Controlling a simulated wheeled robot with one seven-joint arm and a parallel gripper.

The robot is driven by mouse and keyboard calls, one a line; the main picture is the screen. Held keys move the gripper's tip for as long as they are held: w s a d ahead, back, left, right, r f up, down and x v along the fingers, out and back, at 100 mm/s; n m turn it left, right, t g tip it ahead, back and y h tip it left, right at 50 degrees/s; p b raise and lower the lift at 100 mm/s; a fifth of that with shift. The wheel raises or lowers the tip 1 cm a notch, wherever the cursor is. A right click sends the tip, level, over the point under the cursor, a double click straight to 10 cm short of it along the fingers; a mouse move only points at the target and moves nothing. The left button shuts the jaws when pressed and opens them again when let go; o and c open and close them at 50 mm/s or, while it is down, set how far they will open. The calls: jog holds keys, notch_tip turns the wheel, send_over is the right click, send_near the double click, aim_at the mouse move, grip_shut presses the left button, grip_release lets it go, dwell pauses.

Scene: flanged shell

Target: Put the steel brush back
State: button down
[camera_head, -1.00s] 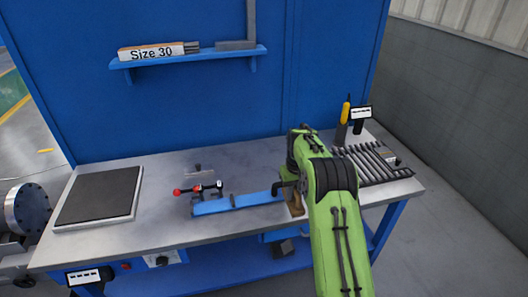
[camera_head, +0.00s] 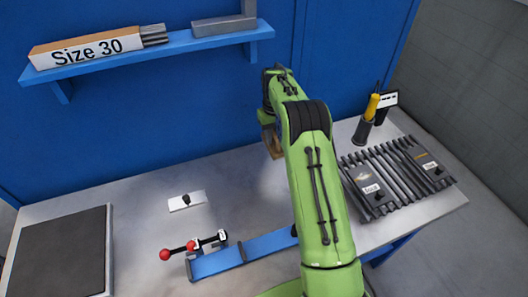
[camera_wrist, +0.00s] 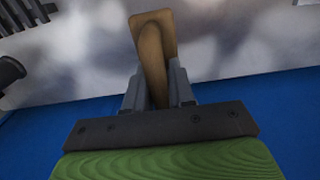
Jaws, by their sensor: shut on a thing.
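The steel brush (camera_wrist: 152,35) shows in the wrist view as a tan wooden piece between the two grey fingers of my gripper (camera_wrist: 157,88). My gripper is shut on it. In the head view a small brown part of the brush (camera_head: 272,143) shows below my gripper (camera_head: 268,120), left of my green arm, in front of the blue back panel. It looks raised above the back of the table. The bristles cannot be made out.
A dark cup (camera_head: 362,130) with a yellow-handled tool stands at the back right, by a small sign. A rack of dark bars (camera_head: 395,175) lies in front of it. A blue fixture with a red-knobbed clamp (camera_head: 190,246) and a black mat (camera_head: 60,250) are to the left.

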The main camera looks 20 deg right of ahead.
notch_tip(320, 180, down, 10)
jog(key=shift+s+r+b, duration=0.1)
jog(key=shift+r+b, duration=0.1)
jog(key=shift+b, duration=0.2)
jog(key=shift+f, duration=0.2)
jog(key=c, duration=1)
grip_release()
jog(key=shift+o, duration=0.2)
